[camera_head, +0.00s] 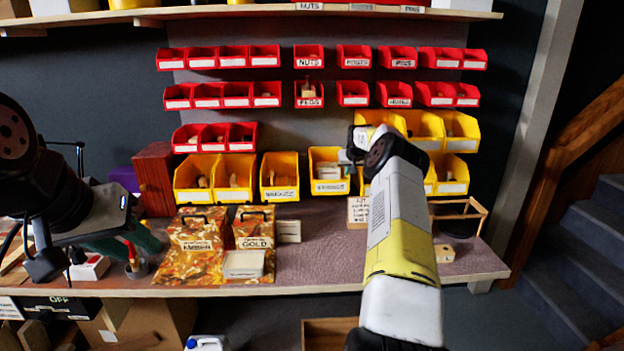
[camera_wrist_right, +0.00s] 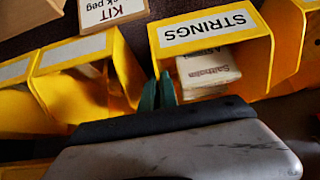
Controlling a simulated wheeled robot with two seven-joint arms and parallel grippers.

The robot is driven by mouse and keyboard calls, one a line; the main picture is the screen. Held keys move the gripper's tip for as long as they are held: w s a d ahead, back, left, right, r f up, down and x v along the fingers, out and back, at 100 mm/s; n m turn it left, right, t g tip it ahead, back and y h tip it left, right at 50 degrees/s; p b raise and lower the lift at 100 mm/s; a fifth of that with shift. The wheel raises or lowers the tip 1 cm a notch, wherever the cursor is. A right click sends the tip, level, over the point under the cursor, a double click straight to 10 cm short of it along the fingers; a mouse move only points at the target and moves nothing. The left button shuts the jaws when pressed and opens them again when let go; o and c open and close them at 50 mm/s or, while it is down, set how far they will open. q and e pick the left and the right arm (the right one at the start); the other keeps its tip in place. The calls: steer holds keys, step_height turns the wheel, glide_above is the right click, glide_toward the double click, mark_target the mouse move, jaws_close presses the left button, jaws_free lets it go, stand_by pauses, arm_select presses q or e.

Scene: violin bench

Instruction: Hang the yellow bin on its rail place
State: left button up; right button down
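A yellow bin labelled STRINGS (camera_head: 330,187) is in the lower row of yellow bins, with packets inside; it also shows close up in the right wrist view (camera_wrist_right: 215,30). My right gripper (camera_head: 352,155) is at the right side of this bin in the head view. In the right wrist view its green fingertips (camera_wrist_right: 158,92) are close together beside the bin's side wall; whether they pinch that wall is unclear.
More yellow bins (camera_head: 280,193) stand left of STRINGS, others (camera_head: 460,145) on the right, partly behind my right arm. Red bins (camera_head: 309,62) fill the rows above. The bench (camera_head: 330,250) is clear at middle front. A red-brown box (camera_head: 153,180) stands at left.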

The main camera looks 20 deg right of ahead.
steer(key=shift+f, duration=0.85)
stand_by(0.7)
steer(key=c, duration=1.6)
jaws_free()
steer(key=shift+o, duration=0.2)
steer(key=shift+f, duration=0.15)
